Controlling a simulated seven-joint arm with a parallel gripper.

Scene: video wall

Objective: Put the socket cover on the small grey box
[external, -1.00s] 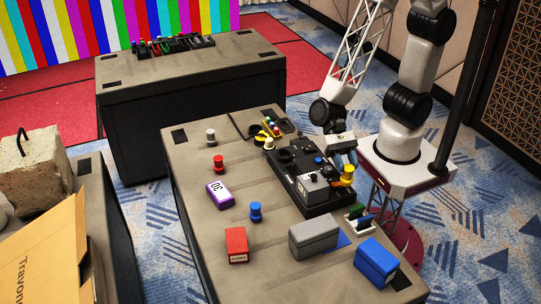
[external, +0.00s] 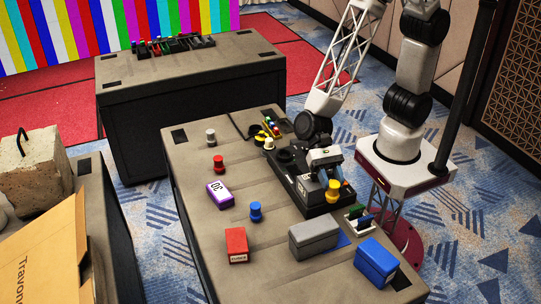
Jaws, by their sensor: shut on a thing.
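My gripper (external: 331,181) is over the black board (external: 318,210) near the table's right side. It is shut on a small yellow knob-like piece (external: 333,192), which looks like the socket cover, and holds it pointing down. The small grey box (external: 311,194) is on the black board just left of the yellow piece and is partly hidden by my gripper. I cannot tell whether the yellow piece touches the box or the board.
A larger grey box (external: 314,239), a blue box (external: 376,261) and a red box (external: 236,244) stand toward the front. A purple-and-white box (external: 220,194) and blue (external: 255,211), red (external: 218,162) and grey (external: 210,137) knobs are on the left. Clear table lies between them.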

